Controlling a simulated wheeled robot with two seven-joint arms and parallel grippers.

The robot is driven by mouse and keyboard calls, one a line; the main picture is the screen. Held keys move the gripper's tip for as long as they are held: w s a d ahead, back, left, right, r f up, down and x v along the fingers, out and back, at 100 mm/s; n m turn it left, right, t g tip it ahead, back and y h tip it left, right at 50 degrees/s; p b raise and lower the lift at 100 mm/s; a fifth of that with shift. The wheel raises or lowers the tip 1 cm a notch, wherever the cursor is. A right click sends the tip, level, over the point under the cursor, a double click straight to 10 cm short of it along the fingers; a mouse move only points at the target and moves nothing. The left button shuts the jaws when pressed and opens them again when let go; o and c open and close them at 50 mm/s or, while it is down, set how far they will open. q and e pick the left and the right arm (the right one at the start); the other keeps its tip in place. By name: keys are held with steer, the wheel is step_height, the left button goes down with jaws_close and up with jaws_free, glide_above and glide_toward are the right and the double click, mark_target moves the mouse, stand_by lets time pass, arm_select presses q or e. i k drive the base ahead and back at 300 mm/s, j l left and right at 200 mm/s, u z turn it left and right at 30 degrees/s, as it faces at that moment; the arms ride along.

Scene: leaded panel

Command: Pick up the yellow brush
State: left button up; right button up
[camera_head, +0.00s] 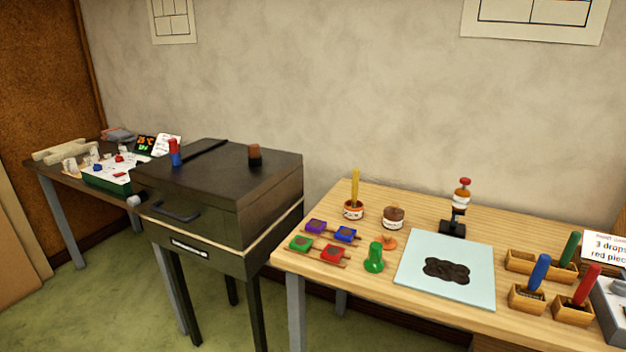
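A yellow stick-like handle (355,187), which looks like the yellow brush, stands upright in a small round pot (353,210) with a white and reddish band. The pot is near the back left of the wooden table (390,310). The brush's lower end is hidden inside the pot. Neither of my grippers shows in the head view.
A brown jar (393,217) stands right of the pot. Purple, blue, green and red pieces (332,253) and a green knobbed tool (374,258) lie in front. A pale board (446,268) is further right. A dark cabinet (220,205) stands left.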

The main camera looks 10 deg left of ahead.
mark_target(355, 173)
steer(key=i+j+u, duration=0.1)
steer(key=i+j, duration=1.55)
steer(key=i, duration=0.05)
